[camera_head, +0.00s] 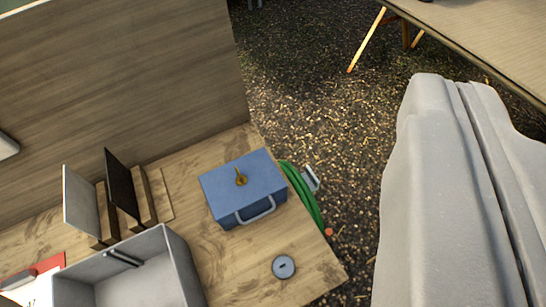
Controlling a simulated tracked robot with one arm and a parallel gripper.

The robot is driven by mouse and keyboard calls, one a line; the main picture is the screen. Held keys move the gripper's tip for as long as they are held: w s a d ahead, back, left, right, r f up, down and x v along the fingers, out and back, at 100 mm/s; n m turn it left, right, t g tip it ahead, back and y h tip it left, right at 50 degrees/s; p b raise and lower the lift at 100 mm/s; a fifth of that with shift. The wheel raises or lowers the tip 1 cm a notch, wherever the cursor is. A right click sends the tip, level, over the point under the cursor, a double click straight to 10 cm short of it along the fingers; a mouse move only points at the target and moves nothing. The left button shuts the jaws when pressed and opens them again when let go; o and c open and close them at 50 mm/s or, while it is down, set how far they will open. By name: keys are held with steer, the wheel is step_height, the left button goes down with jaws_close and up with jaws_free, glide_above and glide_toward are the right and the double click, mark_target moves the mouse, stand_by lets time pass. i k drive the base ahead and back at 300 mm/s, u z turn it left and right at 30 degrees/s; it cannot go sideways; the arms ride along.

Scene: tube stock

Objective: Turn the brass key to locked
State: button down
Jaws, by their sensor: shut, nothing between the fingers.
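A small brass key (241,178) stands on the top face of a blue box (220,192). The box sits on the wooden bench and has a grey handle on its front side. The key's exact angle and any lock marks are too small to tell. My gripper (458,84) is large and grey at the right of the view. Its fingers are shut together with nothing between them. It is well to the right of the box and apart from it, over the gravel floor in the picture.
A grey open bin (181,262) stands front left of the box, with upright panels (121,184) behind it. A round grey disc (284,267) lies near the bench edge. A green hose (303,196) hangs at the right edge. A wooden wall (130,75) rises behind.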

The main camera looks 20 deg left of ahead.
mark_target(241, 180)
steer(key=u, duration=0.45)
steer(key=k, duration=1.05)
steer(key=u, duration=0.05)
steer(key=i, duration=0.5)
